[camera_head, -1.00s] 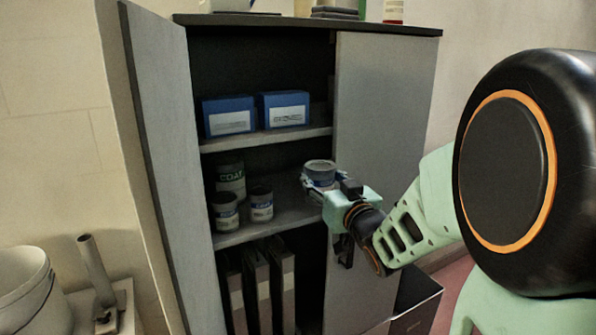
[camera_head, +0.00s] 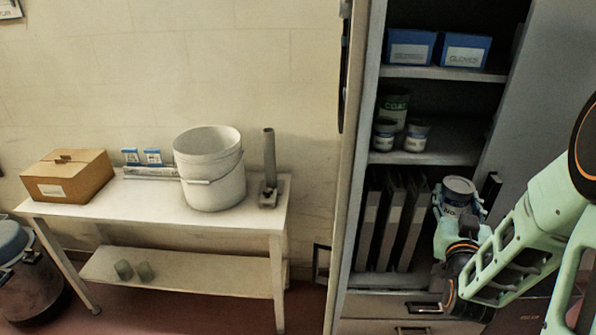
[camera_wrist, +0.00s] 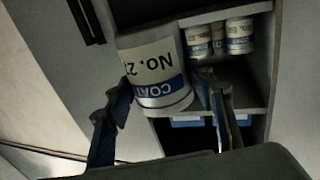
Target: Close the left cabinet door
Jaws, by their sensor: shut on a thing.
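The left cabinet door (camera_head: 358,180) stands open at the cabinet's left side, seen nearly edge-on in the head view. The cabinet (camera_head: 430,73) shows its open shelves to the right of it. My gripper (camera_head: 460,205) is shut on a grey paint can (camera_head: 460,187) with a blue-and-white label, in front of the lower part of the cabinet. In the wrist view the can (camera_wrist: 155,75) appears upside down, with a finger on each side. My gripper is to the right of the left door and apart from it.
Blue boxes (camera_head: 465,50) and several cans (camera_head: 393,105) stand on the shelves, with binders (camera_head: 390,220) below. The right door (camera_head: 530,110) is also open. Left of the cabinet, a white table (camera_head: 150,200) holds a carton (camera_head: 68,175) and a bucket (camera_head: 210,170).

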